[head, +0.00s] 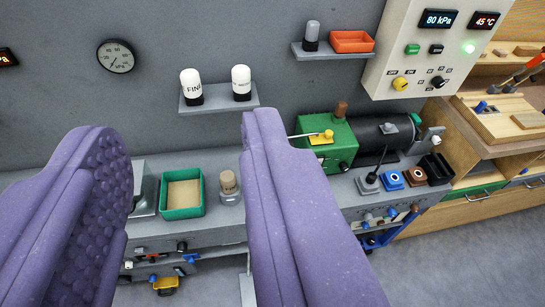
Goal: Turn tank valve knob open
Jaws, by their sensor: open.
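My gripper (180,145) fills the lower left of the view. Its two purple padded fingers are wide apart, with nothing between them. Several knobs show, and I cannot tell which is the tank valve knob. A yellow knob (322,137) sits on the green machine (333,152), right of my right finger. A yellow knob (400,84) and a black knob (438,82) are on the pale control panel (398,40) at the upper right. No finger touches these knobs. My right finger hides part of the bench.
A green tray (168,207) and a cork-topped jar (230,192) stand on the grey bench (205,232) between the fingers. Shelves with white-capped bottles (191,88) and an orange bin (352,42) are on the wall. A round gauge (116,56) hangs at left.

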